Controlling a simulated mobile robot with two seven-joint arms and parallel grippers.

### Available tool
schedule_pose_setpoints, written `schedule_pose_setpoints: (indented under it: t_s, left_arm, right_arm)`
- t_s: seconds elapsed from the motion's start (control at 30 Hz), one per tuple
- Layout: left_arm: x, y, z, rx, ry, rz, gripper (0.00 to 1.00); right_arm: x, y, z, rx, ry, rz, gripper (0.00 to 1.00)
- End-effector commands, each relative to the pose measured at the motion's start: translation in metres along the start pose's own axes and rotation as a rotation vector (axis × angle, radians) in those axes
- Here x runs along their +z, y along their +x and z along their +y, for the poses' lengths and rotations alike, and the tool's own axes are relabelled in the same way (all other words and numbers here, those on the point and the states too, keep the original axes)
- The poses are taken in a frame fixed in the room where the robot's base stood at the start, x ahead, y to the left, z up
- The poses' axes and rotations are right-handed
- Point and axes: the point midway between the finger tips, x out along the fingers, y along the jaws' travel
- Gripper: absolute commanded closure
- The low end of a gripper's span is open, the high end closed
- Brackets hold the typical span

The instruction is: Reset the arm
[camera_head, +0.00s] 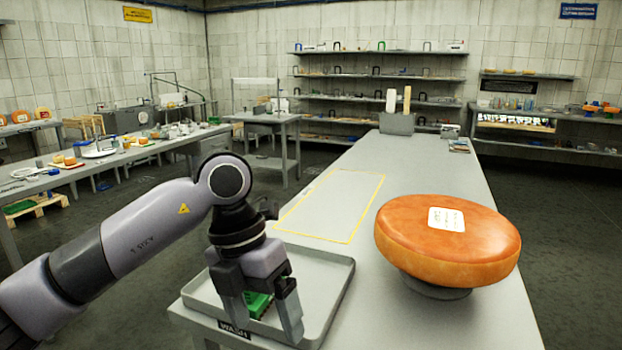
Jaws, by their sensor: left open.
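My left arm reaches in from the left, and its gripper (262,318) points down over the grey tray (330,304) at the table's near left corner. The tray's front carries a label reading WASH. The gripper is open, with its two fingers apart. A green object (257,303) shows in the tray between and behind the fingers; it is partly hidden, and I cannot tell whether the fingers touch it. My right gripper is not in view.
A large orange cheese wheel (447,240) with a white label rests on a dark round stand (432,288) at the right of the grey table (405,166). A yellow-outlined rectangle (334,205) behind the tray is empty. A grey holder (397,124) stands at the far end.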

Motion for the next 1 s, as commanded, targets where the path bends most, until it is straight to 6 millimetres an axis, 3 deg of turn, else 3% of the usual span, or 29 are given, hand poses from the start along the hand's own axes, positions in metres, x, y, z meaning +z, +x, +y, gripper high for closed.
schedule_pose_setpoints:
  t_s: [0.1, 0.23, 0.4, 0.53, 0.67, 0.77, 0.87, 1.0]
  left_arm:
    - [-0.005, 0.028, -0.036, -0.239, 0.057, 0.012, 0.13]
    - [-0.012, 0.044, -0.081, -0.545, 0.088, 0.004, 0.13]
    - [-0.019, 0.041, -0.128, -0.984, 0.042, -0.041, 0.13]
    - [-0.018, 0.026, -0.142, -1.298, -0.068, -0.102, 0.13]
    - [-0.011, 0.011, -0.136, -1.580, -0.243, -0.181, 0.13]
    - [-0.003, 0.005, -0.117, -1.767, -0.424, -0.249, 0.13]
    - [0.004, 0.008, -0.087, -1.920, -0.638, -0.321, 0.13]
    - [0.006, 0.031, -0.035, -2.066, -0.994, -0.424, 0.13]
  right_arm:
    - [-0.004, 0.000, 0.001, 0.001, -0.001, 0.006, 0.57]
    - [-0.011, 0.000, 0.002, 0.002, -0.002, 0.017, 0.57]
    - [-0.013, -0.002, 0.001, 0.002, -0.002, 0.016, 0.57]
    - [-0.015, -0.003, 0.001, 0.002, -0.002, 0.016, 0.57]
    - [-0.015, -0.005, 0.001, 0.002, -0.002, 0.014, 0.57]
    - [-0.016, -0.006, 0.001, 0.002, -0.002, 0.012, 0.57]
    - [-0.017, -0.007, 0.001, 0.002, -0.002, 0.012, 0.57]
    - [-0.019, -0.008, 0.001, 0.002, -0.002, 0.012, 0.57]
